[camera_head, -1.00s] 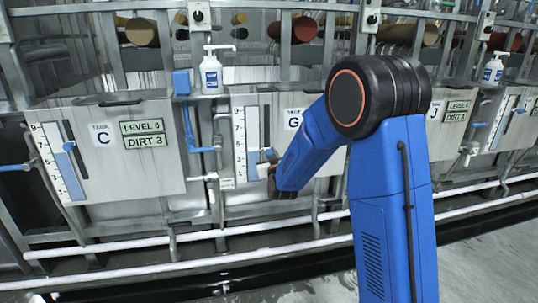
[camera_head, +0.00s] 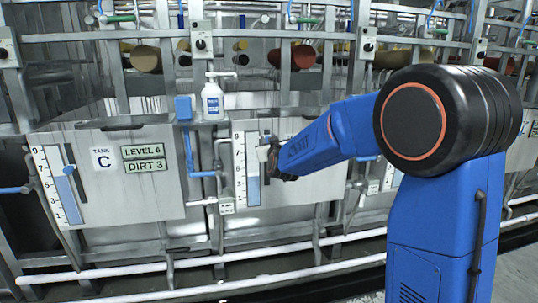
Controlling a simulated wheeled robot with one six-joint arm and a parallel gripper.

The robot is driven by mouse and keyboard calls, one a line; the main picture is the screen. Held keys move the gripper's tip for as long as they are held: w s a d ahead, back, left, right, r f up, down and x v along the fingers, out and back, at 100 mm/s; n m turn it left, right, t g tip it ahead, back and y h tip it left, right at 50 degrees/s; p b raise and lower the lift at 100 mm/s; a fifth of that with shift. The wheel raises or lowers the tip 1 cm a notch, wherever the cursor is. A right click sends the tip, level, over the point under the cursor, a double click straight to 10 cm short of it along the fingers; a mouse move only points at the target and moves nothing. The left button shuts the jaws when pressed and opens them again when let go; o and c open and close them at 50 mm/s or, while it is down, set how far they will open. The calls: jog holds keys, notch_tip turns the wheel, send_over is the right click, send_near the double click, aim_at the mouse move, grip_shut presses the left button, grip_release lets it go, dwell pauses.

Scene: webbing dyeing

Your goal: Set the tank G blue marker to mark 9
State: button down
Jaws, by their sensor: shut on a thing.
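Tank G's white scale (camera_head: 239,178) with dark numbers stands on the metal tank front in the middle of the head view. A blue column (camera_head: 253,190) fills its lower right part. My gripper (camera_head: 266,154) is shut at the scale's right edge, in the upper part, roughly level with mark 7 or a little above. It is shut on the tank G blue marker, which the fingers mostly hide; the exact mark cannot be read. My arm covers the tank G sign and much of the panel to the right.
Tank C's panel (camera_head: 120,190) stands at left with its own scale (camera_head: 48,182) and signs LEVEL 6 and DIRT 3. A white bottle (camera_head: 212,100) stands on the ledge above. Blue and white pipes run between the panels, with white rails below.

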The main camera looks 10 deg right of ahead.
jog(key=shift+r, duration=0.8)
jog(key=c, duration=1.5)
grip_release()
jog(key=shift+d+r, duration=0.1)
jog(key=shift+o, duration=0.2)
jog(key=shift+s, duration=0.2)
jog(key=s, duration=1.7)
jog(key=shift+a, duration=0.45)
